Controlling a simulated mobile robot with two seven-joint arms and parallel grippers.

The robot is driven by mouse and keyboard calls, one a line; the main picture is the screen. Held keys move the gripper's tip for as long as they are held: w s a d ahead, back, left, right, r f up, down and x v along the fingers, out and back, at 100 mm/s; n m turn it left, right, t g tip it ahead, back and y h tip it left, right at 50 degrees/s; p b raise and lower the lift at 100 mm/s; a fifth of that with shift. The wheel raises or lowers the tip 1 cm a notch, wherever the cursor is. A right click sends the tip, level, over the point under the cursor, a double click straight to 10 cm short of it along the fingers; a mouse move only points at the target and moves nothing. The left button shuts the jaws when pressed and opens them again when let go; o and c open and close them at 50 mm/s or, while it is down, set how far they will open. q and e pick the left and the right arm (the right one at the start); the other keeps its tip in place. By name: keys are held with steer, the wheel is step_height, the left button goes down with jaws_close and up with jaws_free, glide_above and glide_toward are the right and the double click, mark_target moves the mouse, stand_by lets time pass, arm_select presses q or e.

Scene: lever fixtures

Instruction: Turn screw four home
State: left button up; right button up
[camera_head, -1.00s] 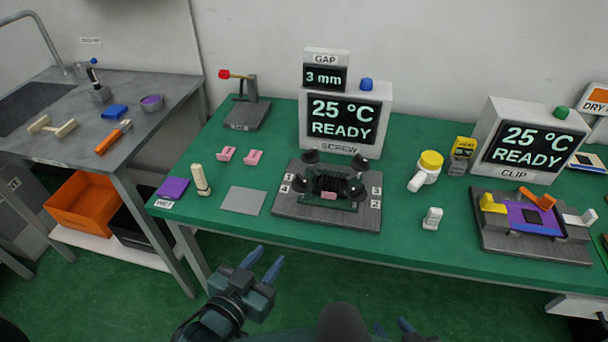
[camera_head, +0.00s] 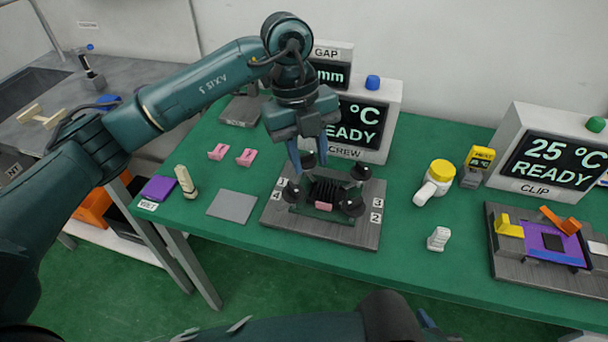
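The screw fixture (camera_head: 330,232) is a dark board with black knobs at its corners around a ribbed black block. The labels 1 and 4 are at its left, 3 and 2 at its right. Screw four (camera_head: 291,193) appears to be the front-left knob, beside label 4. My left gripper (camera_head: 310,167) points down with its blue fingers apart and empty. In the picture its fingertips flank the rear-left knob (camera_head: 308,159), above and behind screw four; the height gap is unclear. Of my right gripper, only a blue finger (camera_head: 426,319) shows at the bottom edge.
The SCREW display (camera_head: 390,110) stands behind the fixture, partly hidden by my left gripper. A grey plate (camera_head: 232,206) and pink clips (camera_head: 246,157) lie to the left. A yellow-topped white bottle (camera_head: 435,182) and a small white piece (camera_head: 438,239) are to the right.

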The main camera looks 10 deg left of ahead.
mark_target(293, 186)
arm_select(q)
steer(key=w+a+r+n+t+y, duration=0.1)
steer(key=w+a+r+n+y, duration=0.1)
steer(key=w+a, duration=0.15)
steer(key=f, duration=0.4)
steer(key=f+p, duration=0.1)
steer(key=f, duration=0.3)
steer(key=s+f, duration=0.1)
steer(key=f, duration=0.4)
steer(key=shift+a, duration=0.15)
steer(key=shift+c, duration=0.4)
steer(key=shift+r, duration=0.1)
jaws_close()
